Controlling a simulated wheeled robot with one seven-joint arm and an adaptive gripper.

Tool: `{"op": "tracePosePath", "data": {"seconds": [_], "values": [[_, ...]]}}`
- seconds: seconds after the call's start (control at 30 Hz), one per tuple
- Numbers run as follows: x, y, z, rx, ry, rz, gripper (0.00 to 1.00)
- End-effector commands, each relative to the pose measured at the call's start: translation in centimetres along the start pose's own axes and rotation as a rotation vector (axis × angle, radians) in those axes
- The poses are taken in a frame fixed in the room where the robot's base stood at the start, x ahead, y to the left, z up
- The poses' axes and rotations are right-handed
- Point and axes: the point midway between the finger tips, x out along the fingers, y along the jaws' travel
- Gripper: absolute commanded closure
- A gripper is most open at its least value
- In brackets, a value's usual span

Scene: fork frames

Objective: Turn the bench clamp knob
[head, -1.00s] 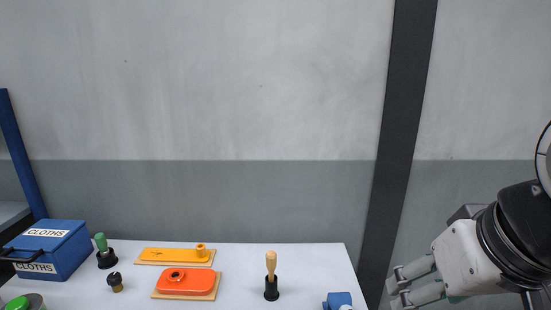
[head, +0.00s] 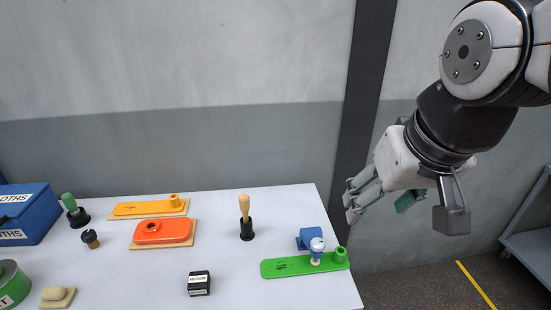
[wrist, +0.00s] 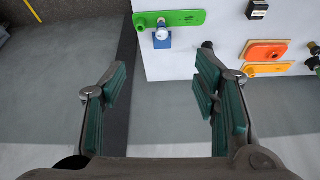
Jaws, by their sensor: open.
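A small blue block (head: 309,237) with a white round knob (head: 317,245) on its front sits near the right edge of the white table; it looks like the bench clamp. The knob is at the edge of a green plate (head: 280,267). In the wrist view the blue block (wrist: 162,43) and white knob (wrist: 162,33) show at the top, beyond and between the fingers. My gripper (head: 350,200) is open and empty, to the right of and above the clamp in the head view, apart from it. Its teal-padded fingers (wrist: 160,88) are spread in the wrist view.
On the white table (head: 130,285) stand a wooden-handled tool (head: 246,220), a black labelled block (head: 199,284), an orange fixture (head: 163,232), a yellow plate (head: 140,209) and a blue cloths box (head: 28,220). A dark post (head: 352,130) is behind the table. Floor is open to the right.

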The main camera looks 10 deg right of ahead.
Motion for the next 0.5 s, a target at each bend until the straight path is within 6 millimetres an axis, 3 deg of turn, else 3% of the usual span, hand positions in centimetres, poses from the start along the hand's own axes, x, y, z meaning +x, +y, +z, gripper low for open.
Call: {"op": "tracePosePath", "data": {"seconds": [0.2, 0.5], "values": [[5.7, 0.0, -4.8, 0.088, -0.117, 0.003, 0.45], [15.5, 0.4, -9.4, 0.22, -0.264, -0.007, 0.45]]}}
